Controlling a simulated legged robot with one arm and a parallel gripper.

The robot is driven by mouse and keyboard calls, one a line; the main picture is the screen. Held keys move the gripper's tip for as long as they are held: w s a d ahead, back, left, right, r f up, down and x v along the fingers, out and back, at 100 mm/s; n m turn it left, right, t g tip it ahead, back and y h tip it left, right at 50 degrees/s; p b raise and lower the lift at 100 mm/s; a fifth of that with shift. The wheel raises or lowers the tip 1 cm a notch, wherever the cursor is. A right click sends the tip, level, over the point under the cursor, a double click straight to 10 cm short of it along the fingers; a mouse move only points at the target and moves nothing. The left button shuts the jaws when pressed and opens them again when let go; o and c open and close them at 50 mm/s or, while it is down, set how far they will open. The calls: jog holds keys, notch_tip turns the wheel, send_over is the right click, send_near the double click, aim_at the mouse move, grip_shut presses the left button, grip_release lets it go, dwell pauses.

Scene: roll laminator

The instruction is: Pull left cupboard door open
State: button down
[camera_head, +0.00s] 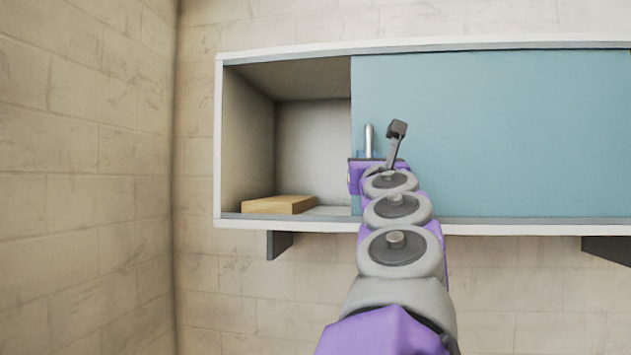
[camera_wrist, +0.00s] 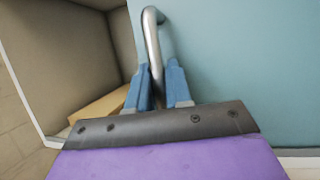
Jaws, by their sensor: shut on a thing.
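The blue-green sliding door panel (camera_head: 500,130) covers the cupboard front from just left of my gripper to the right picture edge. The left part of the cupboard stands open. A metal bar handle (camera_head: 369,138) stands upright near the door's left edge. It also shows in the wrist view (camera_wrist: 152,38), bent at its top. My gripper (camera_head: 367,156) is shut on this handle, with its blue fingers (camera_wrist: 159,88) on either side of it. My arm hides part of the door's lower left. I cannot tell whether a second panel lies behind this one.
A wooden block (camera_head: 279,204) lies on the floor of the open compartment (camera_head: 313,135). The white cupboard frame (camera_head: 218,150) is on the wall, above dark brackets (camera_head: 279,243). A side wall (camera_head: 85,170) stands at the left, with a gap before the cupboard.

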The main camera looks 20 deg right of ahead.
aim_at(447, 154)
jog(key=s+d, duration=0.3)
jog(key=d, duration=0.1)
jog(key=s+d, duration=0.3)
jog(key=d, duration=0.1)
jog(key=s+d, duration=0.3)
jog(key=d, duration=0.2)
jog(key=shift+s+d+b, duration=0.1)
jog(key=shift+s+b, duration=0.2)
jog(key=shift+b, duration=0.1)
jog(key=c, duration=1.1)
grip_release()
jog(key=shift+w, duration=0.1)
